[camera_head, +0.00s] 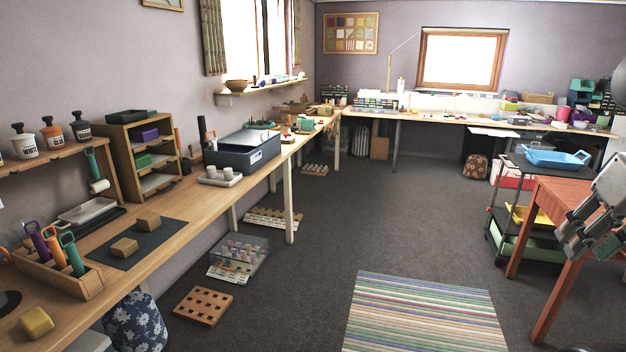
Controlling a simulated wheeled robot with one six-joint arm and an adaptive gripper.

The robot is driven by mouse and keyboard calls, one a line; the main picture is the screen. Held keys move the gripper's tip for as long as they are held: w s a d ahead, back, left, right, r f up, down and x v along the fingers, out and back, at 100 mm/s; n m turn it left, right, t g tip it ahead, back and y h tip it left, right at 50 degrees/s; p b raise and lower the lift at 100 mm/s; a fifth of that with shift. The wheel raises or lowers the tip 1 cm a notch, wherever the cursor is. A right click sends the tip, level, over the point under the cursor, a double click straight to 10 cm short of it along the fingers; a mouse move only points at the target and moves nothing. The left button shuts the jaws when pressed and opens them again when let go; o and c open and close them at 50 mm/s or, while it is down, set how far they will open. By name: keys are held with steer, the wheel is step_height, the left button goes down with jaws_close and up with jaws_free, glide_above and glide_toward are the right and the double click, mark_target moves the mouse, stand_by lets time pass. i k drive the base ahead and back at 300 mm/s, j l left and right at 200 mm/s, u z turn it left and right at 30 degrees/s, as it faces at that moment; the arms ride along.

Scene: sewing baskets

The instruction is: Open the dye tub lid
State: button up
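A dark grey box-shaped tub (243,150) with a flat top and a small white label on its front stands on the long wooden bench at the left. It looks like the dye tub, though the label is too small to read. Its top looks closed, and I cannot make out a separate lid edge or handle. My gripper (587,243) is at the right edge, far from the tub, beside the red-brown table. Its fingers point down and appear spread apart, with nothing visible between them.
A white tray with pale cups (220,177) sits in front of the tub. The wooden bench (150,232) runs along the left wall. A wooden rack (204,305) and clear bin (239,254) lie on the floor beside it. The carpet and striped rug (425,312) are clear.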

mark_target(245, 138)
steer(key=i+u, duration=0.3)
steer(key=i, duration=1.5)
steer(key=i+l+u, duration=0.1)
steer(key=i+u, duration=0.3)
steer(key=i, duration=0.15)
steer(key=i+l+u, duration=0.4)
steer(key=i, duration=0.15)
steer(key=i+l+u, duration=0.85)
steer(key=i+l, duration=0.05)
steer(key=l, duration=0.05)
